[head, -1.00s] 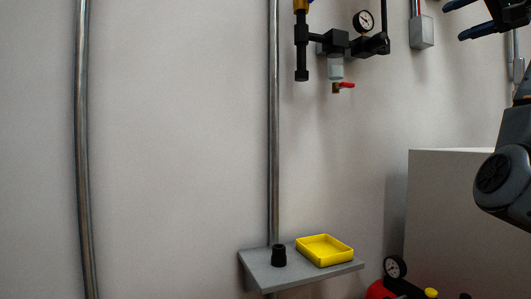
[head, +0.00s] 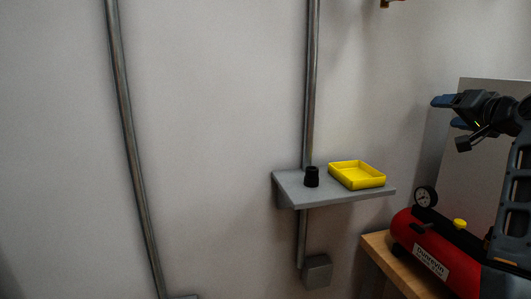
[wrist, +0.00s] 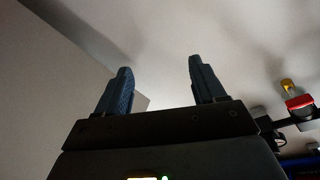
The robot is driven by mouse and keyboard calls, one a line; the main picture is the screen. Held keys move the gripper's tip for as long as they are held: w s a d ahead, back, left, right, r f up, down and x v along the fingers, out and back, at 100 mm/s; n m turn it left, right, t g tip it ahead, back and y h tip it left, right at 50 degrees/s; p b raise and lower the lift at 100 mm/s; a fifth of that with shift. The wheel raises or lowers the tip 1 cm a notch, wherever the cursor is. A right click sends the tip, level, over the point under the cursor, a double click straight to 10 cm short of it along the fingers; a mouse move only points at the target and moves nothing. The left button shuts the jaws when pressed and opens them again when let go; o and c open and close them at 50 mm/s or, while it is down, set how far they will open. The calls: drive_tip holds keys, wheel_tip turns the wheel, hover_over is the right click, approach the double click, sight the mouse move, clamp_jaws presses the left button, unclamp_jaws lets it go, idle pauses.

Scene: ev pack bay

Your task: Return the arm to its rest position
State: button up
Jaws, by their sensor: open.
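My gripper (head: 450,112) is at the right side of the head view, in front of a pale panel and above the red compressor. Its two blue fingers point left and stand apart. In the wrist view my gripper (wrist: 158,88) shows both fingers spread with nothing between them. It is clear of the wall shelf and touches nothing that I can see. Part of my arm runs down the right edge of the head view.
A grey wall shelf (head: 290,187) holds a small black cup-like piece (head: 312,177) and a yellow tray (head: 357,175). A red compressor (head: 430,250) with a gauge (head: 425,196) sits on a wooden bench (head: 379,249). Metal pipes (head: 311,80) run down the wall.

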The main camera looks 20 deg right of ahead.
drive_tip(key=s+a+f, duration=0.1)
drive_tip(key=a+f, duration=0.2)
drive_tip(key=f, duration=0.3)
drive_tip(key=s+a+f+n+g, duration=0.1)
drive_tip(key=a+f, duration=0.2)
drive_tip(key=f, duration=0.4)
drive_tip(key=s+a+f, duration=0.2)
drive_tip(key=a+f, duration=0.1)
drive_tip(key=f, duration=0.3)
drive_tip(key=s+a+f+n, duration=0.3)
drive_tip(key=s+a+f, duration=0.9)
drive_tip(key=a+f, duration=0.15)
drive_tip(key=s+a+n+y, duration=0.1)
drive_tip(key=s+a, duration=0.4)
drive_tip(key=s, duration=0.5)
drive_tip(key=s+a+r+n+y, duration=0.1)
drive_tip(key=s+a+n, duration=0.2)
drive_tip(key=s, duration=0.7)
drive_tip(key=s+a+r+n+y, duration=0.1)
drive_tip(key=s+a+n+y, duration=0.1)
drive_tip(key=s+a, duration=0.6)
drive_tip(key=s, duration=0.3)
drive_tip(key=shift+n, duration=0.4)
